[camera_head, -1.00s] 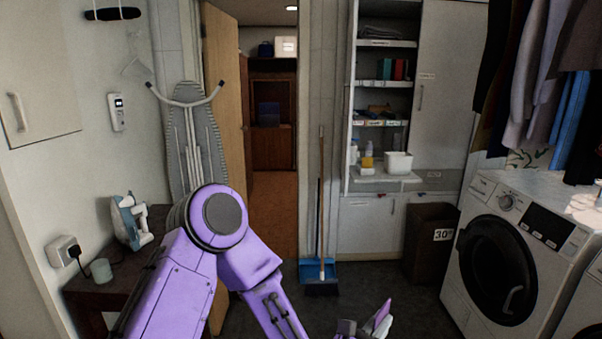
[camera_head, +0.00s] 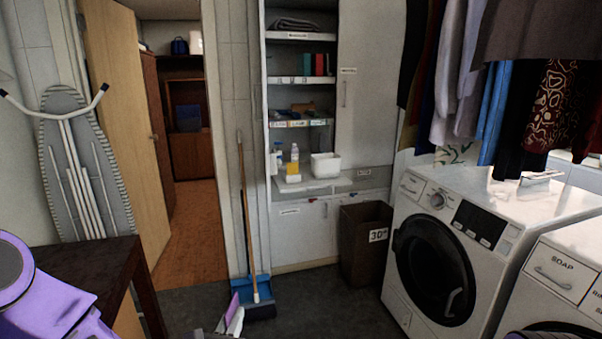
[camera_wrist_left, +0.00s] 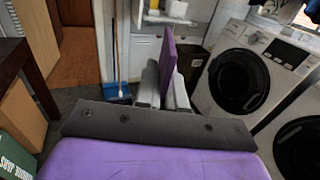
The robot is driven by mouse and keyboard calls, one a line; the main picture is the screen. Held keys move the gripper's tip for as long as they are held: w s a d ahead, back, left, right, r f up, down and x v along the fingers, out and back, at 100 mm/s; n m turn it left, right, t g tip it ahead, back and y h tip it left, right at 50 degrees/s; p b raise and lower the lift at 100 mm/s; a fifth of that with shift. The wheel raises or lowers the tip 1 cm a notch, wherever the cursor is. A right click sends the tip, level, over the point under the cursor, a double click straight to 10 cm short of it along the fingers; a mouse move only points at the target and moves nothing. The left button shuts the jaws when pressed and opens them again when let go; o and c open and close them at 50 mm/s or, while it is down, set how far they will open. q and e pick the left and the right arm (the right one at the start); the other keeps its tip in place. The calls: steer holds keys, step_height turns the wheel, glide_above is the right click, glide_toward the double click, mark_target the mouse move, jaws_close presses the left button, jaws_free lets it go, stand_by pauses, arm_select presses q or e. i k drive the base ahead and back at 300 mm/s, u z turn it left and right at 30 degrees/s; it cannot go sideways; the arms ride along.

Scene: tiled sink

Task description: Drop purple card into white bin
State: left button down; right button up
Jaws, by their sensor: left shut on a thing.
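The purple card (camera_head: 233,304) stands upright, seen almost edge-on, at the bottom of the head view. My left gripper (camera_head: 230,323) is shut on it; most of the gripper is cut off by the lower edge. In the left wrist view the card (camera_wrist_left: 168,58) rises between the two grey fingers of the gripper (camera_wrist_left: 165,88). A white bin (camera_head: 325,166) stands on the cabinet counter beyond, well ahead and to the right of the card. My right gripper is not in view.
A dark brown bin (camera_head: 365,243) labelled 30 stands on the floor between cabinet and washing machine (camera_head: 440,260). Bottles stand left of the white bin. A broom (camera_head: 247,220) and blue dustpan lean left of the cabinet. A dark table (camera_head: 80,265) is at left.

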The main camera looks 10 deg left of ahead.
mark_target(326, 164)
steer(key=u, duration=0.45)
steer(key=i, duration=1.7)
steer(key=z, duration=1.05)
steer(key=i, duration=1.5)
steer(key=z, duration=0.25)
